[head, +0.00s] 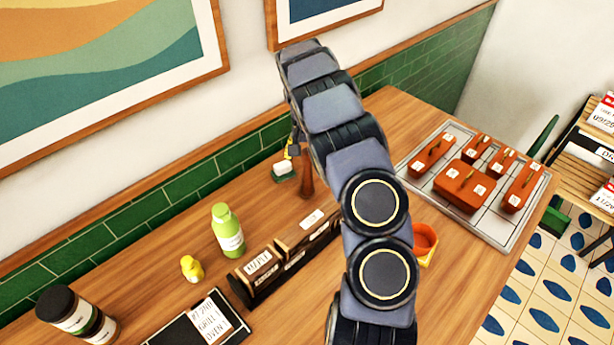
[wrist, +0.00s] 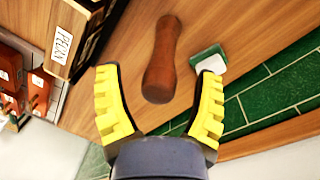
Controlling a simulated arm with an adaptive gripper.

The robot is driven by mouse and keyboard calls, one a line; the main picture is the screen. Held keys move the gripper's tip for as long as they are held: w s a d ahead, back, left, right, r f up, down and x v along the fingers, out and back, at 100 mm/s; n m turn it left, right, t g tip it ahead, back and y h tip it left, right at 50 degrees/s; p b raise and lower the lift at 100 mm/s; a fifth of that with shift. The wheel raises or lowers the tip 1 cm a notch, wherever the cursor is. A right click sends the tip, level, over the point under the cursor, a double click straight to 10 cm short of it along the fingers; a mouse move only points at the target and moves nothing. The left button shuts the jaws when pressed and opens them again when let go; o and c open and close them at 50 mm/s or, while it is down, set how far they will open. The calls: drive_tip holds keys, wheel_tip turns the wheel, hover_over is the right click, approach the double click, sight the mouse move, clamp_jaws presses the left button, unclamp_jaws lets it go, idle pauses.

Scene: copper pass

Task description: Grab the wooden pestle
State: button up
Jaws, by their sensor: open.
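The wooden pestle (wrist: 161,62) is a reddish-brown rod, standing or lying on the wooden counter; I cannot tell which from the wrist view. There it shows between and beyond the yellow fingers of my gripper (wrist: 160,112), which are spread apart with nothing between their tips. In the head view the pestle (head: 306,176) shows partly behind my arm, near the green tiled wall. My gripper (head: 294,148) is mostly hidden behind my arm there, close to the pestle.
A green and white object (wrist: 208,60) sits close to the right finger. A dark labelled box (head: 290,250), a green bottle (head: 227,230) and a small yellow bottle (head: 191,268) stand left of my arm. An orange container (head: 424,240) and a tray (head: 410,178) of orange-brown blocks are right.

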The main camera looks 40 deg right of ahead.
clamp_jaws()
